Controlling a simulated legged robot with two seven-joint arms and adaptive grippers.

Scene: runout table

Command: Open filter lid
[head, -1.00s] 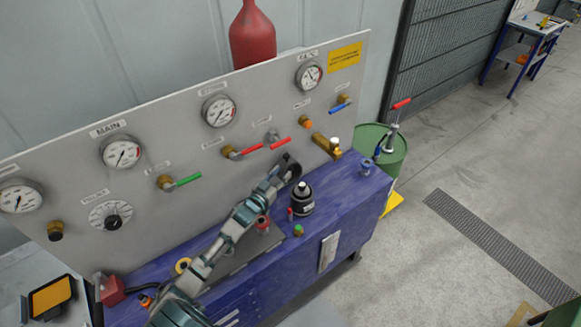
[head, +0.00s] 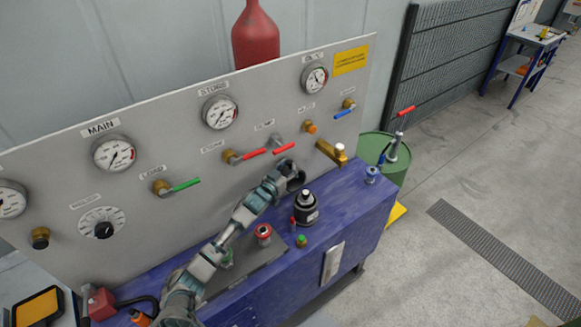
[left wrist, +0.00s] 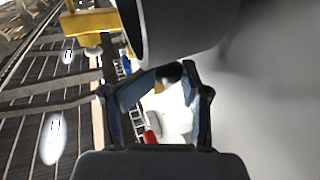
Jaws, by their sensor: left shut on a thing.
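My left gripper (head: 284,172) is at the end of the arm reaching over the blue bench, close in front of the gauge panel. It is shut on a dark round, hollow-looking part (head: 297,180), which also shows large as a dark cylinder in the left wrist view (left wrist: 185,30). I cannot tell for certain whether this part is the filter lid. A black canister (head: 305,212) with a pale label band stands upright on the bench just below and right of the gripper. Where the fingers touch the part is hard to see. My right gripper is not in view.
The panel (head: 215,150) carries gauges and red, green and blue lever valves. A brass fitting (head: 331,152) juts out right of the gripper. A red-topped fitting (head: 263,233) and a green knob (head: 301,241) stand on the bench (head: 350,215). A green drum (head: 378,152) is beyond.

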